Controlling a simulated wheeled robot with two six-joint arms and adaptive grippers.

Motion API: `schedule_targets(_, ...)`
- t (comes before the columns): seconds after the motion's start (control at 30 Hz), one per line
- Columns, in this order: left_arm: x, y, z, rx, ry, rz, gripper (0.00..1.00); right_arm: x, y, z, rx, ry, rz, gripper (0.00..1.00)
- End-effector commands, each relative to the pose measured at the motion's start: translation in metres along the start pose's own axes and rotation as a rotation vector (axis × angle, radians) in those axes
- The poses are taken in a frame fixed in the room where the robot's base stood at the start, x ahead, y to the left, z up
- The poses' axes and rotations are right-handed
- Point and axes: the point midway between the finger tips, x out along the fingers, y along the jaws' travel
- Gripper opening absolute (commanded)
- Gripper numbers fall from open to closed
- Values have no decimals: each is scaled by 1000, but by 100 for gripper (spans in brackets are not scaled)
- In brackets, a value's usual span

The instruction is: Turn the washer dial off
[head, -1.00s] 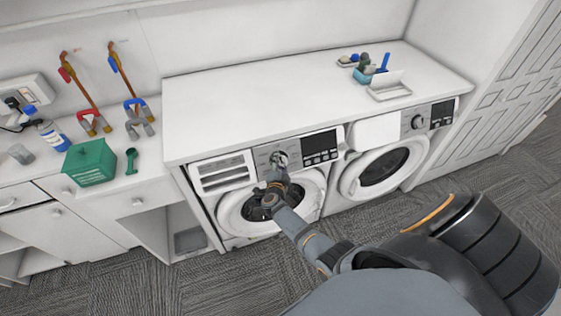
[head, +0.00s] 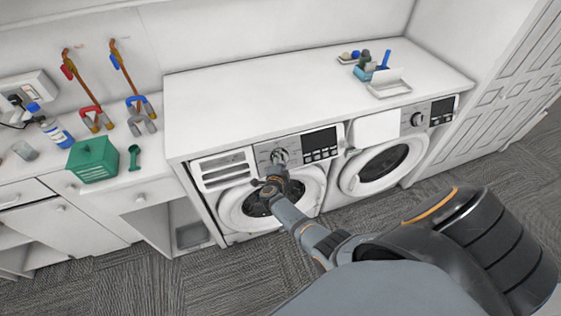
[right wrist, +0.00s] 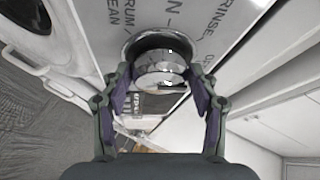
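The washer dial (head: 279,156) is a silver round knob on the grey control panel of the left washer (head: 232,205). It fills the middle of the right wrist view (right wrist: 161,68), with printed words on the panel around it. My right gripper (head: 276,168) is at the dial, partly covering it in the head view. In the right wrist view the two fingers of the right gripper (right wrist: 162,92) are apart, one on each side of the dial, with visible gaps; they do not look closed on it. The dial's pointer setting is unclear. My left gripper is out of view.
A second washer (head: 350,180) stands to the right under the same white counter (head: 270,100). A green box (head: 92,160) and bottle (head: 55,131) are on the left counter. Carpet in front is clear.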

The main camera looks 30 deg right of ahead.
Motion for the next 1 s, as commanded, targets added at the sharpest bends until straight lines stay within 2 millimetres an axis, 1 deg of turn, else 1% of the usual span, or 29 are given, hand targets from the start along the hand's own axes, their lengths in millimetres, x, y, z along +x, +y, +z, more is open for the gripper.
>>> schedule_targets(0.03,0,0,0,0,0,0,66,0,0,0,0,0,0,71)
schedule_targets(0.1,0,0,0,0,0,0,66,0,0,0,-1,0,0,80)
schedule_targets(0.4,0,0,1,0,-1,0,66,0,0,0,-1,0,0,80)
schedule_targets(0.47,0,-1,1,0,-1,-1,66,-3,1,0,-1,0,0,80)
schedule_targets(0.53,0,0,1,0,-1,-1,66,-10,1,1,-1,-1,0,80)
schedule_targets(0.67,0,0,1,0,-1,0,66,-33,2,0,2,0,2,80)
schedule_targets(0.8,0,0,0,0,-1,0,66,-69,2,0,2,-2,3,80)
schedule_targets(0.9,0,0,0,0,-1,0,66,-91,2,0,1,-1,3,80)
schedule_targets(1.0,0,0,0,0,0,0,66,-107,2,0,1,-1,2,80)
